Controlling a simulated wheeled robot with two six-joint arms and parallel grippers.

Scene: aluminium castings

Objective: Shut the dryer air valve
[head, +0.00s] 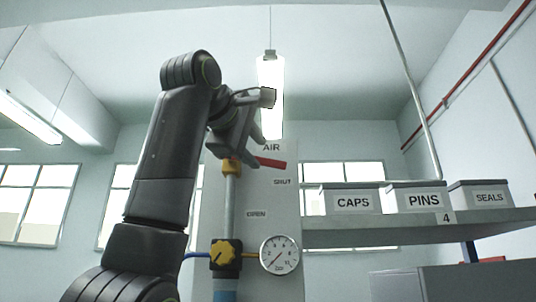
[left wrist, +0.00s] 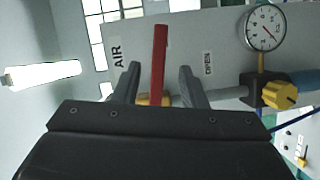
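The dryer air valve has a yellow body (head: 231,166) on a vertical pipe and a red lever (head: 271,162). The lever points right, across the pipe, near the SHUT label (head: 282,182) and above the OPEN label (head: 257,214). My left gripper (head: 238,142) is at the valve and hides part of it. In the left wrist view, the red lever (left wrist: 159,60) stands between the two spread fingers, with a gap on each side. The OPEN label (left wrist: 208,64) is to its right; the SHUT label is not visible there. My right gripper is not in view.
A pressure gauge (head: 280,255) and a yellow knob (head: 223,254) sit lower on the pipework. A shelf (head: 400,228) at right carries boxes marked CAPS (head: 352,202), PINS (head: 424,200) and SEALS (head: 489,198). A lamp (head: 270,75) hangs above.

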